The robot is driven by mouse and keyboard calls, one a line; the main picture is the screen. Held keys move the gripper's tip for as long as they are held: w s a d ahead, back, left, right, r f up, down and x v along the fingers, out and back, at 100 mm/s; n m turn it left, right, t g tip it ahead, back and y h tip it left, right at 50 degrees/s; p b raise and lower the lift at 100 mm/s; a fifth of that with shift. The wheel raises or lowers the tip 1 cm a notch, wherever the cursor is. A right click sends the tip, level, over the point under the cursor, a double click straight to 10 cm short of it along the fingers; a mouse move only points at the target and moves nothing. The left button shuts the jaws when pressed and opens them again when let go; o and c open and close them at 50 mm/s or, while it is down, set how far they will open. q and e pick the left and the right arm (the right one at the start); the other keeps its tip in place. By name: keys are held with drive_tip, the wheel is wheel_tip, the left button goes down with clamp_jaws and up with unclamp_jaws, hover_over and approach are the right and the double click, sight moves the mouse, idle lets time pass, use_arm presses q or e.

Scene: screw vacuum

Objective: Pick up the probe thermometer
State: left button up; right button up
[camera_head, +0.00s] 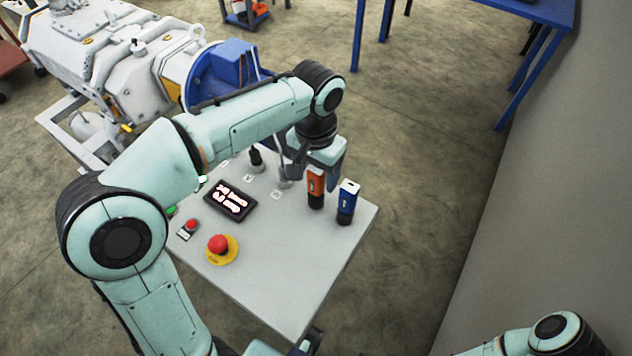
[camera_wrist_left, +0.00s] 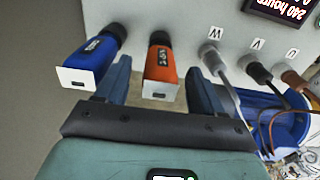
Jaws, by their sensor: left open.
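Two handheld devices stand upright on the grey panel top. One is orange and black (camera_head: 316,187), and the other is blue and black (camera_head: 347,203). I cannot tell from their looks which is the probe thermometer. In the left wrist view, the orange device (camera_wrist_left: 161,62) shows between the two fingers of my left gripper (camera_wrist_left: 158,88), with space on both sides. The blue device (camera_wrist_left: 92,60) is outside the fingers, to the left. My left gripper (camera_head: 314,170) is open and holds nothing. My right gripper is not in view; only part of the right arm shows at lower right.
The grey panel (camera_head: 300,265) also carries a display (camera_head: 230,200), a red emergency button (camera_head: 218,244) and cable plugs at the W, V and U sockets (camera_wrist_left: 212,58). A pump machine (camera_head: 130,65) stands behind left. A wall (camera_head: 560,200) rises at right.

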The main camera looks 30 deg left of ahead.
use_arm(q)
drive_tip(key=c, duration=1.1)
drive_tip(key=shift+o, duration=0.2)
drive_tip(key=shift+r, duration=0.15)
